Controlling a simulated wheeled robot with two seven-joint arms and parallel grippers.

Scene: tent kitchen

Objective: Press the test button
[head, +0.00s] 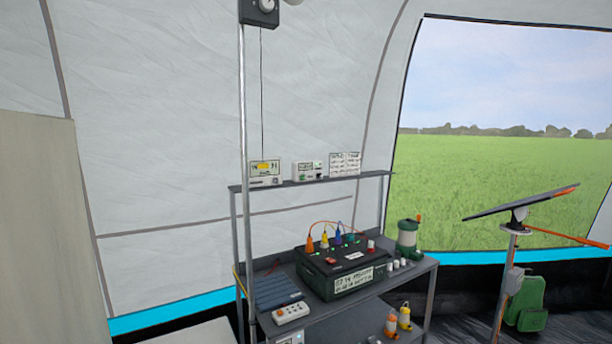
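No control in the head view can be clearly read as the test button. A black box (315,271) with a handwritten white label stands on the metal table. Its top has colored plugs, a red switch (331,261) and a green part (350,238). On the shelf above, a small white device (307,171) has a display and small dark and green parts. To its left is a white meter (265,173) with a yellow marking. The lettering is too small to read surely. Neither of my grippers is in view.
The metal table (412,273) has a pole (243,130) at its front left. A solar panel on a stand (520,204) is at right.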

